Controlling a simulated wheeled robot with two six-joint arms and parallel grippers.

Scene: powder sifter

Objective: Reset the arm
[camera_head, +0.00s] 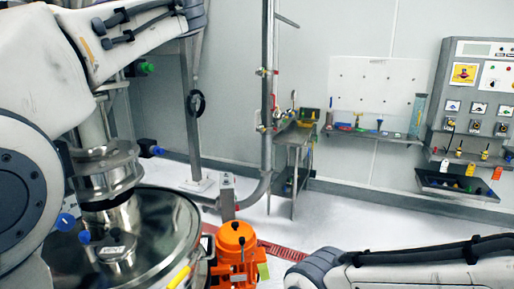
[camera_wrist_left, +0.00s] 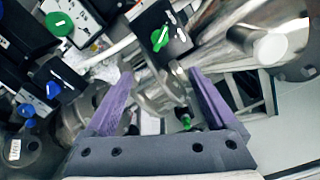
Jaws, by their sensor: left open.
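My left arm (camera_head: 80,45) fills the left of the head view, and its gripper is out of that picture. In the left wrist view my left gripper (camera_wrist_left: 160,72) has its two purple fingers spread apart with nothing held between them. Behind the fingers are steel pipe parts and a green-knobbed valve (camera_wrist_left: 160,40). I cannot tell how far they are from the fingers. My right arm (camera_head: 420,268) lies across the bottom right of the head view, and its gripper is not visible.
The steel sifter vessel (camera_head: 170,225) stands close at lower left, partly behind my left arm. An orange motor unit (camera_head: 237,240) is beside it. A steel stand (camera_head: 298,140), a wall shelf (camera_head: 370,134) and a control panel (camera_head: 478,110) are farther back. The white floor (camera_head: 350,215) between is clear.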

